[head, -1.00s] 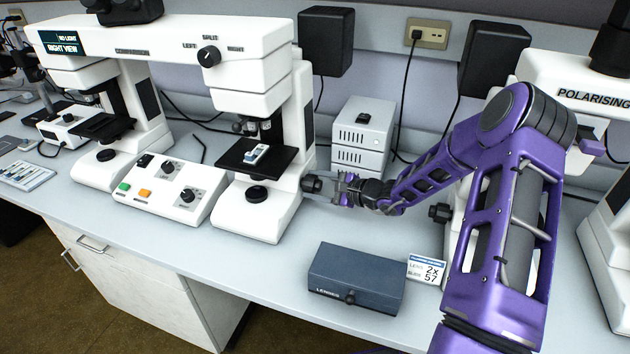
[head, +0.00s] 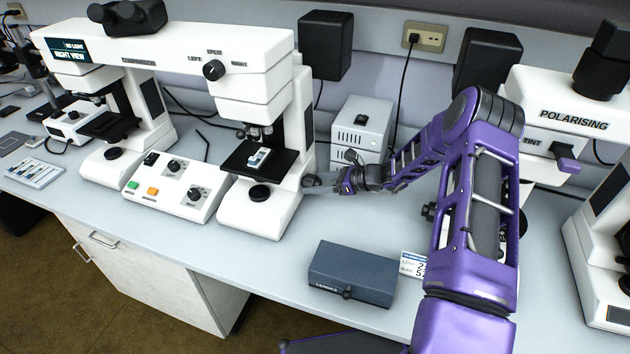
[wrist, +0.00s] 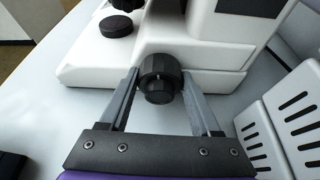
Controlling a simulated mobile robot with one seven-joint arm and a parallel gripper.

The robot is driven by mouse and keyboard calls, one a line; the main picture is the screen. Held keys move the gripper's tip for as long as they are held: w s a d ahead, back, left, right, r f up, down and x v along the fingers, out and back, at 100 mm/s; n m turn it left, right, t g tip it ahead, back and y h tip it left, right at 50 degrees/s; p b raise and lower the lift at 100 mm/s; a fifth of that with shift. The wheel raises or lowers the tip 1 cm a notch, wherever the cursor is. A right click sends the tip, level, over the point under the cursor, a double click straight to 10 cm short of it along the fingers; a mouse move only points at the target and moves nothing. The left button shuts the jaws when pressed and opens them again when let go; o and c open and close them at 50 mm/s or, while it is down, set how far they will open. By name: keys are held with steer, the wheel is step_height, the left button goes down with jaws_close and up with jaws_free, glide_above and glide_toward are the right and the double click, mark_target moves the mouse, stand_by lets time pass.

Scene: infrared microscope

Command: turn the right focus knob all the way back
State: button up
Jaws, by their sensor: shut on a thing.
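The right focus knob (wrist: 160,76) is a black ribbed knob on the right side of the white comparison microscope's right-hand base (head: 250,216). In the wrist view it sits between the two grey fingers of my gripper (wrist: 160,95), one finger on each side. My gripper (head: 322,184) also shows in the head view, reaching the knob from the right, and is shut on it. The knob's far side and its contact with the fingers are partly hidden. A slide lies on the black stage (head: 285,160) above the base.
A grey vented box (head: 362,132) stands behind my gripper. A blue-grey lens box (head: 352,273) and a small card (head: 412,265) lie on the bench in front. A control box (head: 178,187) stands left of the base. The polarising microscope (head: 545,95) is to the right.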

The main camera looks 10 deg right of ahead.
mark_target(315, 178)
steer(key=shift+m, duration=0.3)
stand_by(0.4)
steer(key=o, duration=1.4)
steer(key=shift+c, duration=0.2)
steer(key=shift+r, duration=0.1)
step_height(315, 178, up, 10)
steer(key=shift+f+p, duration=0.1)
steer(key=shift+p, duration=0.2)
